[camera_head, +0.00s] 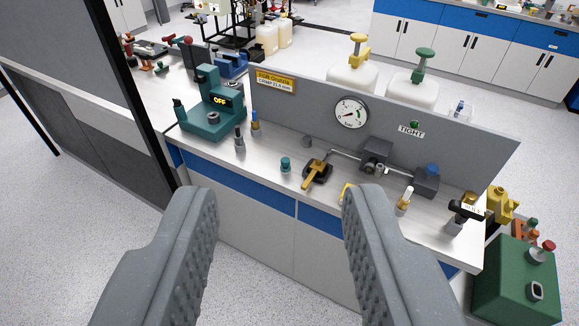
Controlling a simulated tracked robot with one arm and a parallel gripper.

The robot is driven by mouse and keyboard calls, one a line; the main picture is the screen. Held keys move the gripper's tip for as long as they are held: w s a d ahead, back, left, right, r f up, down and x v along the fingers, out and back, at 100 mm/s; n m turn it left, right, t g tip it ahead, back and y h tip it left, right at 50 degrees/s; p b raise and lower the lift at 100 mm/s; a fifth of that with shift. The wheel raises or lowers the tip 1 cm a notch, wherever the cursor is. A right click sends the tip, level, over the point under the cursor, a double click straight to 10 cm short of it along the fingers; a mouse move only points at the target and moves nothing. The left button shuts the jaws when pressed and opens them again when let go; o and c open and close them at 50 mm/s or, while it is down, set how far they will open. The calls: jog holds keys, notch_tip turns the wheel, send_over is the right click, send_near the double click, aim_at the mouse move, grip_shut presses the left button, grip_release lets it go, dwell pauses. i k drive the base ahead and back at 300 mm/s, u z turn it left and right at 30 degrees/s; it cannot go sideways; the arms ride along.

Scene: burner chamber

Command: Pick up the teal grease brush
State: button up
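My gripper (281,200) is open and empty, with its two grey ribbed fingers reaching up from the bottom of the view. The workbench (235,165) lies beyond and between the fingertips, apart from them. A small teal-capped item (285,164) stands near the bench's front edge, just beyond the gap between the fingertips. It is too small to tell whether it is the teal grease brush. No bristles or long handle can be made out on it.
A teal machine marked OFF (210,115) stands at the bench's left. A yellow-handled valve (316,173) and pipework sit right of the teal-capped item. A grey panel (310,110) with a gauge (352,112) rises behind. A green box (515,285) stands lower right.

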aim_at(285, 168)
jog(key=z, duration=0.05)
jog(key=i, duration=1)
jog(key=u, duration=0.05)
